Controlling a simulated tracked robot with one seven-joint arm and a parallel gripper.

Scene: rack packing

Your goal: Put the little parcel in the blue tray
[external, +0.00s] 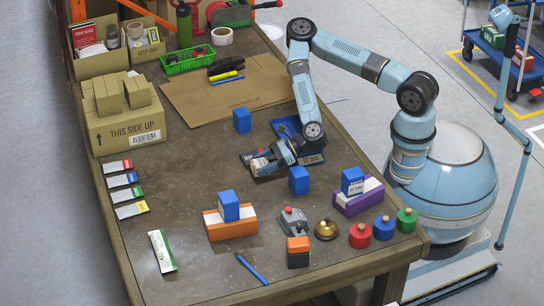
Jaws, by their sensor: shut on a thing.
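My gripper (263,162) is in the middle of the table, low over the surface, just left of the blue tray. It is shut on a small item with a pale label (259,163), apparently the little parcel; the fingers hide most of it. The blue tray (285,121) lies below my forearm, which hides much of its inside. I cannot tell whether the item touches the table.
Blue blocks stand behind the gripper (242,120), in front of it (299,180), on an orange box (232,228) and on a purple box (359,200). Cartons (125,125) stand at the left. Bell, switch and coloured weights line the front right.

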